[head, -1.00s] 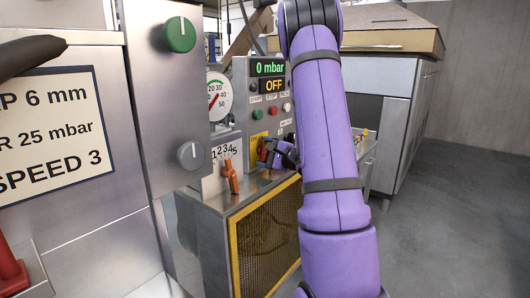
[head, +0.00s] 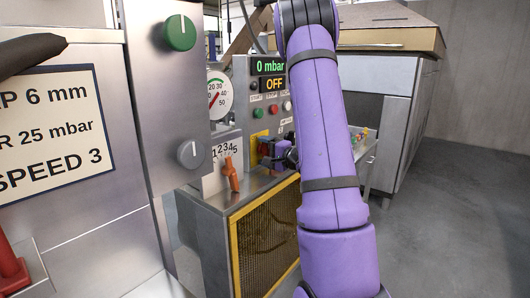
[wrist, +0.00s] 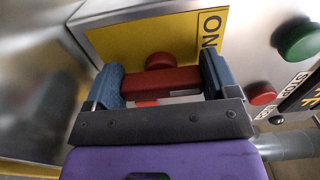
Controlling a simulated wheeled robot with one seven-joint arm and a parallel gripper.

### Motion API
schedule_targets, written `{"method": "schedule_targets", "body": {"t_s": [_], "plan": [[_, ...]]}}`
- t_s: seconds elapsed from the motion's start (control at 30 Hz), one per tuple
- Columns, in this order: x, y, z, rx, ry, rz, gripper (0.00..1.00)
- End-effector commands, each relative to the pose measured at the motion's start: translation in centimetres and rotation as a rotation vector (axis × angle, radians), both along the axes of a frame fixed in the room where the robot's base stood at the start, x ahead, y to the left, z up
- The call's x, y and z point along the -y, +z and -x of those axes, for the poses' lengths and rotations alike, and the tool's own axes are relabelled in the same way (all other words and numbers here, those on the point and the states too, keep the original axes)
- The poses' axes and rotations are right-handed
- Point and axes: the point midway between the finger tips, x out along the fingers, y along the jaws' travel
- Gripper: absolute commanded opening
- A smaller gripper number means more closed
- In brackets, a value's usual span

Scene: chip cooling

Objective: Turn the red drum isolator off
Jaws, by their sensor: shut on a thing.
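The red drum isolator (wrist: 160,82) is a red handle on a yellow plate (wrist: 125,40) with an "ON" label, seen in the wrist view. My gripper (wrist: 162,85) is shut on the red handle, with one blue-grey finger at each end of it. In the head view the isolator (head: 264,148) shows only partly, at the left of my gripper (head: 281,153), beside the purple arm. The handle lies across the wrist view, roughly level. Any "OFF" label on the plate is not in view.
The control box reads "0 mbar" and "OFF" (head: 274,84). Green (wrist: 299,42) and red (wrist: 262,94) buttons sit right of the yellow plate in the wrist view. An orange lever (head: 231,174) stands by a 1-to-5 scale. A yellow-framed mesh guard (head: 266,236) is below.

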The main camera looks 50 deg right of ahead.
Motion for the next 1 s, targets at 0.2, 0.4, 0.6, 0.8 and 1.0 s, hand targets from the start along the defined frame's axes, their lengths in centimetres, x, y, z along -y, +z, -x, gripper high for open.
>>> {"method": "schedule_targets", "body": {"t_s": [0.2, 0.4, 0.6, 0.8, 1.0], "plan": [[0.0, -0.2, 0.1, -0.004, -0.001, -0.001, 0.56], [0.0, -0.1, 0.1, -0.003, -0.001, -0.001, 1.0], [0.0, -0.1, 0.2, -0.001, -0.001, -0.001, 1.0], [0.3, 0.0, 2.5, -0.002, -0.004, -0.001, 1.0], [0.6, -0.1, 6.4, -0.002, -0.005, -0.002, 1.0]]}}
